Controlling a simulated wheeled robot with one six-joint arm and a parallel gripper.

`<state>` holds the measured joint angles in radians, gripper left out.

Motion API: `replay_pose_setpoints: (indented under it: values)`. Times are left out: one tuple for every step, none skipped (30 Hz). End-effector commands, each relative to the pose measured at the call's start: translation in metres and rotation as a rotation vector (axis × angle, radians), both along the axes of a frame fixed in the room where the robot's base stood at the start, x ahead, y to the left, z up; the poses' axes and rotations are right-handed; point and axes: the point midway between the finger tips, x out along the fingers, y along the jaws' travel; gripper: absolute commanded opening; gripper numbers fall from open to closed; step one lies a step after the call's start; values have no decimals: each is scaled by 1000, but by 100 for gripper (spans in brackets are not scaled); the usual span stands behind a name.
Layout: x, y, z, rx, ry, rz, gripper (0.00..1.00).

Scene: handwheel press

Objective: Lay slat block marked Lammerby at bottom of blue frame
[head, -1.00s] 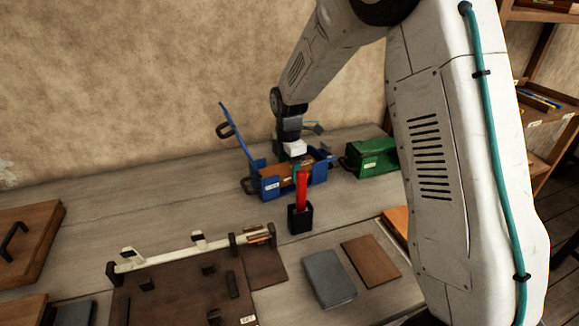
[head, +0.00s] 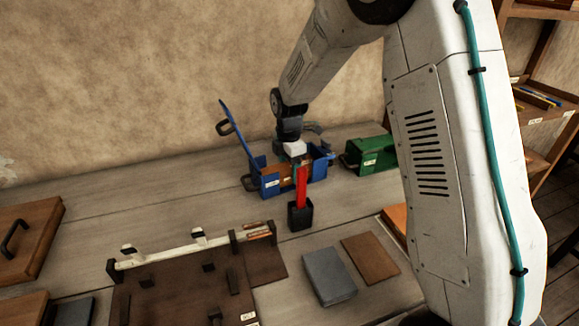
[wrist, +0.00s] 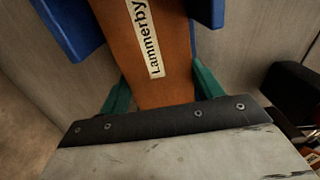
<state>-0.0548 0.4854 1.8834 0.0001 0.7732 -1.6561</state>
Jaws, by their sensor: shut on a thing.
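The orange-brown slat block (wrist: 155,50) carries a white label reading Lammerby in the wrist view. My gripper (wrist: 160,88) is shut on it, with a green finger on each side. In the head view the block (head: 286,179) shows below my gripper (head: 294,160), between the walls of the blue frame (head: 268,187). Blue frame parts flank the block in the wrist view (wrist: 70,28). The frame's long blue arm (head: 240,130) is swung up at the left. Whether the block touches the frame's bottom is hidden.
A red upright piece in a black holder (head: 300,216) stands close in front of the frame. A green box (head: 370,155) is at its right. A dark brown fixture (head: 185,290), a grey slab (head: 329,276) and a brown slab (head: 370,258) lie nearer. The left bench back is clear.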

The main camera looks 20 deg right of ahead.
Motion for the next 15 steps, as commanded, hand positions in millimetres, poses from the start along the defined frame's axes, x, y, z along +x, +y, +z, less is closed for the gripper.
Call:
replay_pose_setpoints:
  values:
    - [0, 0, 0, 0, -1, 0, 35]
    - [0, 0, 0, 0, -1, 0, 35]
    - [0, 0, 0, 0, -1, 0, 35]
    - [0, 0, 0, 0, -1, 0, 35]
    - [0, 0, 0, 0, -1, 0, 35]
    - [0, 0, 0, 0, -1, 0, 35]
    - [0, 0, 0, 0, -1, 0, 35]
    - [0, 0, 0, 0, -1, 0, 35]
    - [0, 0, 0, 0, -1, 0, 35]
    - [0, 0, 0, 0, -1, 0, 35]
    - [0, 0, 0, 0, -1, 0, 35]
    - [0, 0, 0, 0, -1, 0, 35]
    - [0, 0, 0, 0, -1, 0, 35]
    - [0, 0, 0, 0, -1, 0, 35]
    - [0, 0, 0, 0, -1, 0, 76]
